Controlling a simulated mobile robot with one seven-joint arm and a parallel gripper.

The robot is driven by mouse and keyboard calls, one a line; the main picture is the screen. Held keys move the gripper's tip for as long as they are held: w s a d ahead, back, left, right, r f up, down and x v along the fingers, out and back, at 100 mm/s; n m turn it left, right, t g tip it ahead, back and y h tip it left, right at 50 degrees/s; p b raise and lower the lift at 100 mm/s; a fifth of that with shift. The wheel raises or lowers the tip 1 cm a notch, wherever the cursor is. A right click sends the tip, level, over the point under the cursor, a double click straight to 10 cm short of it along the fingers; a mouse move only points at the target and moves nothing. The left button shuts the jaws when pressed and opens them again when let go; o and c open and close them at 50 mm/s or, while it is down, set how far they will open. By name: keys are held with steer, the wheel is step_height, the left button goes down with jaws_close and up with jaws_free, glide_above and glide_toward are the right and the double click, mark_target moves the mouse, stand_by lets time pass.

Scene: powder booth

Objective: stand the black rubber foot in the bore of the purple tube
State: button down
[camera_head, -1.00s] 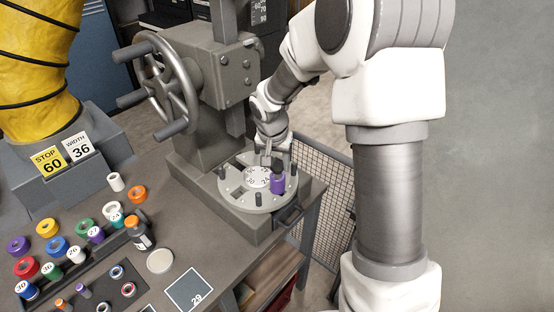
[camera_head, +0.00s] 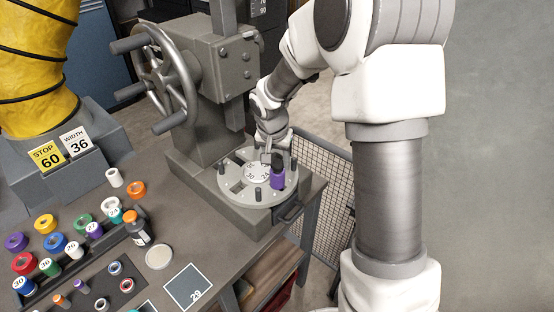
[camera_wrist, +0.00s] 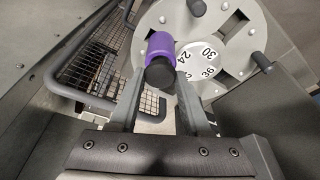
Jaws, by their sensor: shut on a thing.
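The purple tube (camera_head: 278,179) stands upright on the round grey plate (camera_head: 238,196), near its right side. The black rubber foot (camera_head: 277,160) shows just above the tube's top. In the wrist view the foot (camera_wrist: 160,73) is a dark round end in front of the purple tube (camera_wrist: 161,46), roughly in line with it. My gripper (camera_head: 272,156) is above the plate and shut on the foot; its fingers lie either side of it in the wrist view (camera_wrist: 160,84). The foot's lower end is hidden, so I cannot tell whether it is in the bore.
Several short dark posts ring the plate around a white numbered dial (camera_head: 257,172). A grey press with a handwheel (camera_head: 160,75) stands behind to the left. Coloured rings and a bottle (camera_head: 137,232) crowd the left bench. A wire mesh panel (camera_head: 325,185) stands at right.

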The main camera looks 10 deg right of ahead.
steer(key=shift+f+b, duration=0.3)
steer(key=shift+f, duration=0.05)
steer(key=shift+c, duration=1.4)
jaws_free()
steer(key=shift+r, duration=0.1)
steer(key=b+v, duration=0.1)
steer(key=v, duration=1.6)
steer(key=shift+r, duration=0.2)
steer(key=s+d+n+t+y, duration=0.1)
steer(key=s+n, duration=0.4)
steer(key=s, duration=1.7)
steer(key=shift+s+d+n+t+y+b, duration=0.3)
steer(key=shift+d+t+b, duration=0.1)
steer(key=shift+d+t, duration=0.45)
